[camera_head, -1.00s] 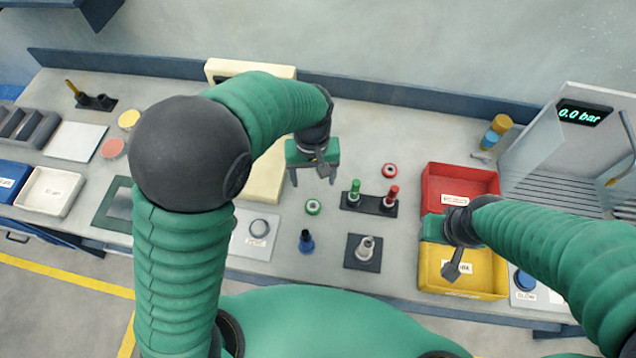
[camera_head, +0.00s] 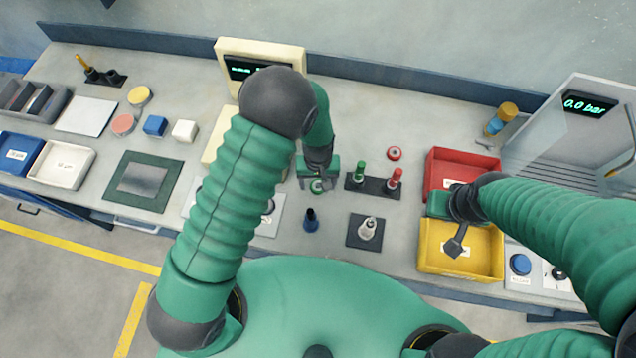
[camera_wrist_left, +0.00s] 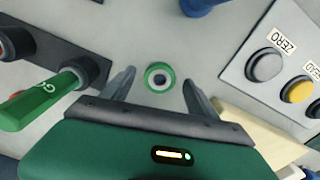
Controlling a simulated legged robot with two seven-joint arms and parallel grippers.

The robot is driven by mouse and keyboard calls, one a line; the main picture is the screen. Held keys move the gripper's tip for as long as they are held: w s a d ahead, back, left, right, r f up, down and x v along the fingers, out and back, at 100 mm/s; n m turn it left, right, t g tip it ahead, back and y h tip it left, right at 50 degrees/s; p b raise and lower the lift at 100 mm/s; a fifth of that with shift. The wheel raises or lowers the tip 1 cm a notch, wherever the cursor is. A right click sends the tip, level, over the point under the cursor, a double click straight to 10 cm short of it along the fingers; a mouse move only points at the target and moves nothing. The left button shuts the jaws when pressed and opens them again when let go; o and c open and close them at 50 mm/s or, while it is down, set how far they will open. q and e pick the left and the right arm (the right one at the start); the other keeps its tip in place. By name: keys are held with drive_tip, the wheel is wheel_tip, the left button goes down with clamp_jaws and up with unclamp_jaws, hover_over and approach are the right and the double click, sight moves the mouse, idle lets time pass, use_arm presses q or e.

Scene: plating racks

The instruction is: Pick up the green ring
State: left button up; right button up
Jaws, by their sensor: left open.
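The green ring (camera_head: 317,186) lies on the grey bench top. It has a dark centre and a pale inner rim in the left wrist view (camera_wrist_left: 160,66). My left gripper (camera_head: 318,183) is open above it, and its body partly covers the ring in the head view. In the left wrist view the two fingers (camera_wrist_left: 159,80) stand on either side of the ring, apart from it. My right gripper (camera_head: 456,243) hangs over the red and yellow bins; its jaw opening cannot be made out.
A dark rack (camera_head: 373,184) with green and red handled tools stands just right of the ring. A red ring (camera_head: 394,153) lies behind it. A blue piece (camera_head: 311,220) stands in front. A button panel (camera_head: 266,228) is to the left. Yellow bin (camera_head: 487,270) at right.

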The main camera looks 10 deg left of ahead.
use_arm(q)
drive_tip(key=shift+f, duration=0.35)
drive_tip(key=c, duration=1.3)
drive_tip(key=shift+w, duration=0.1)
